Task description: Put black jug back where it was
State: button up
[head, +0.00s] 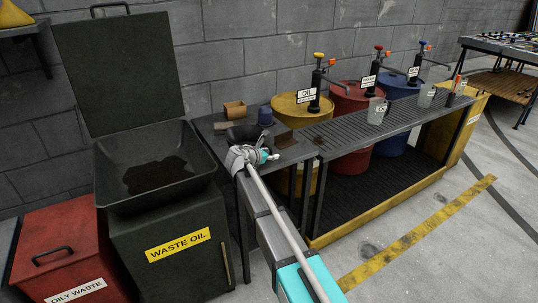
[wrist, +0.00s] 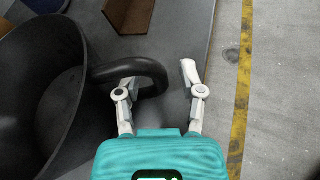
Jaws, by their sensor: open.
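The black jug (head: 240,132) stands on the small grey table in the head view, partly hidden behind my gripper (head: 263,155). In the wrist view the black jug (wrist: 35,85) fills the left side, its wide open mouth facing the camera, and looks empty. Its thick curved handle (wrist: 135,68) reaches right between the two fingers of my gripper (wrist: 160,78). The left finger is at the handle's loop and its tip is partly hidden. The right finger is outside the handle, with a visible gap. My gripper is open.
The waste oil bin (head: 180,240) stands left, lid up. A slatted bench (head: 345,134) with clear jugs (head: 377,112) and pump drums stands right.

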jog(key=shift+r, duration=0.15)
jog(key=shift+s+a+r+p, duration=0.3)
jog(key=shift+s+p, duration=0.1)
jog(key=shift+s, duration=0.05)
jog(key=p+v, duration=0.3)
jog(key=v, duration=0.7)
jog(key=shift+s+a+p, duration=0.2)
jog(key=shift+s+p, duration=0.15)
jog(key=shift+p, duration=0.05)
jog(key=s+d+f+m+g+y, duration=0.1)
jog(key=s+d+f+m+g, duration=0.1)
jog(key=s+d+f+m, duration=0.3)
jog(key=s+d+m+g, duration=0.1)
jog(key=d+m+g, duration=0.15)
jog(key=d, duration=0.55)
jog(key=s+d+f+m+g+y, duration=0.1)
jog(key=s+d+f+m+g, duration=0.15)
jog(key=d+m, duration=0.3)
jog(key=s+d+f+m+g+y, duration=0.2)
jog(key=s+d+m+y, duration=0.1)
jog(key=s+d+m, duration=0.2)
jog(key=s+d+f+m+g+y, duration=0.2)
jog(key=s+d+m, duration=0.3)
jog(key=s+m, duration=0.3)
jog(key=shift+s+d+m+y, duration=0.4)
jog(key=shift+s+y, duration=0.1)
jog(key=shift+s, duration=0.9)
